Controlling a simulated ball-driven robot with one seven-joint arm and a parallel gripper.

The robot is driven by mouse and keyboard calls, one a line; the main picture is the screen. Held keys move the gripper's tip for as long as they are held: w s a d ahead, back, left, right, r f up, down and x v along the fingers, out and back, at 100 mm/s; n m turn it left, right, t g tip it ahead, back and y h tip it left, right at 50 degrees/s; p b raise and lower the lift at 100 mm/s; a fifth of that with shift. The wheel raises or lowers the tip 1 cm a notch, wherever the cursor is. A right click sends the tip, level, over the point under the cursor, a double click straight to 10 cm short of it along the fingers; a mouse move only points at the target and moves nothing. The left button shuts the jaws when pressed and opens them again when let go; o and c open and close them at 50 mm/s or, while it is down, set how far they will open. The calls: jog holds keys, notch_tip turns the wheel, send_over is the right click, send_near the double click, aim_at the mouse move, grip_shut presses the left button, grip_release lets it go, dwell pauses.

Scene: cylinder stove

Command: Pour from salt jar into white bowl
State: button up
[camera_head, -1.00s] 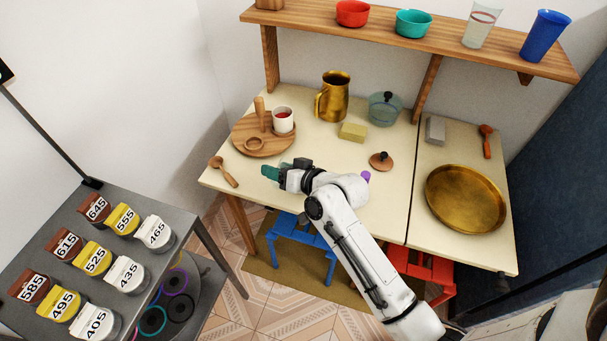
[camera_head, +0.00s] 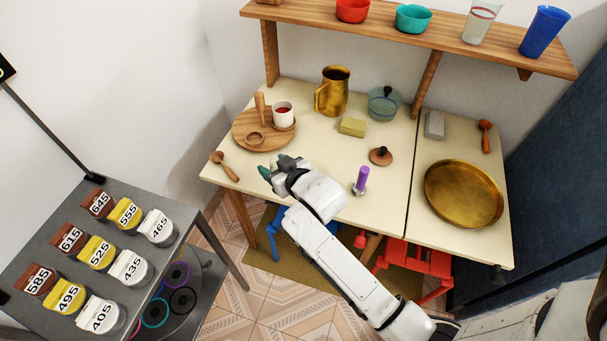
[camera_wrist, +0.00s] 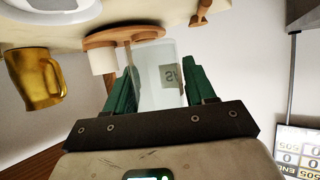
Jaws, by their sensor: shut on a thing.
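The salt jar (camera_wrist: 158,75) is a pale, translucent container with a small label, part of which shows in the wrist view. My gripper (camera_wrist: 160,92) is shut on it, a green finger on each side. The wrist view is upside down, and the jar looks about upright. In the head view my gripper (camera_head: 266,173) is over the table's front left part; the jar is hidden there. A white round dish, seemingly the white bowl (camera_wrist: 50,10), is cut off at the top left of the wrist view. I cannot make it out in the head view; my arm may cover it.
A round wooden board (camera_head: 247,141) with a white mug (camera_head: 284,113) and a wooden spoon (camera_head: 224,166) are near my gripper. A brass pitcher (camera_head: 333,91), yellow sponge (camera_head: 352,127), glass pot (camera_head: 384,105) and purple-handled item (camera_head: 361,179) stand farther right. A shelf (camera_head: 450,38) runs above.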

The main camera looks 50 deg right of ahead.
aim_at(274, 156)
dwell(0.5)
notch_tip(274, 156, up, 4)
jog(key=p, duration=0.4)
jog(key=shift+r, duration=0.15)
